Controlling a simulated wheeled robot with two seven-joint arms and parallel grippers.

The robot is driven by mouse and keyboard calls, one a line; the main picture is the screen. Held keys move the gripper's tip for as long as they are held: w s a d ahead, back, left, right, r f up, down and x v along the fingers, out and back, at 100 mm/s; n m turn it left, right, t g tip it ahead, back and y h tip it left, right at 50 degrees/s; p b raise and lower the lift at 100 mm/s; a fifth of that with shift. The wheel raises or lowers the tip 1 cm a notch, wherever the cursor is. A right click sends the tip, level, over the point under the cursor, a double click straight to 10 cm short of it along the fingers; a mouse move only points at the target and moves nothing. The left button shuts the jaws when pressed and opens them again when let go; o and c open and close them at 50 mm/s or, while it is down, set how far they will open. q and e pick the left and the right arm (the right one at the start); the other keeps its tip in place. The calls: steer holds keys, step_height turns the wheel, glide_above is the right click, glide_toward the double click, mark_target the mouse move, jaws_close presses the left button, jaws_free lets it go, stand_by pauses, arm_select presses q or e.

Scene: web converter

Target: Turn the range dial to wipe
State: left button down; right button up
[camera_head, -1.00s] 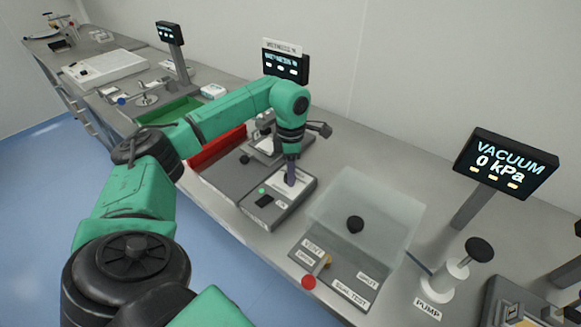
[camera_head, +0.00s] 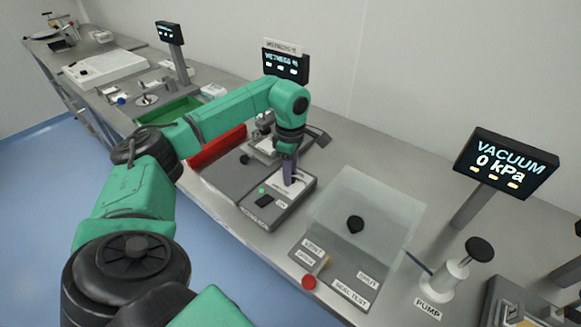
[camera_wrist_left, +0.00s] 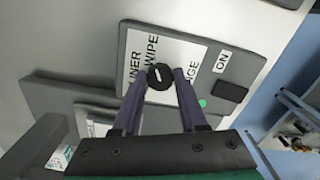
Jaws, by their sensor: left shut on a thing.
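The range dial is a round black knob (camera_wrist_left: 160,77) with a pale pointer line, on a white label plate (camera_wrist_left: 190,53) reading LINER, WIPE and what ends in "GE". My left gripper (camera_wrist_left: 165,80) is shut on the dial, with one purple finger on each side of it. In the head view my left gripper (camera_head: 290,172) points down onto the grey wetness instrument (camera_head: 268,213), and its fingers hide the dial. The pointer line slants in the left wrist view, toward the WIPE side as far as I can tell. My right gripper is not in view.
A black switch (camera_wrist_left: 230,91) marked ON and a green light (camera_wrist_left: 203,103) sit beside the label plate. A clear-lidded seal tester (camera_head: 365,220) stands to the right, with a pump (camera_head: 455,275) and vacuum display (camera_head: 506,165) beyond. Red (camera_head: 215,148) and green (camera_head: 168,110) trays lie behind to the left.

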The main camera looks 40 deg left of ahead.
arm_select(q)
steer(key=shift+c, duration=2.2)
jaws_free()
step_height(320, 180, up, 8)
steer(key=shift+w+r+b, duration=0.1)
steer(key=shift+b, duration=0.5)
step_height(320, 180, up, 6)
steer(key=p, duration=0.2)
steer(key=shift+r, duration=0.25)
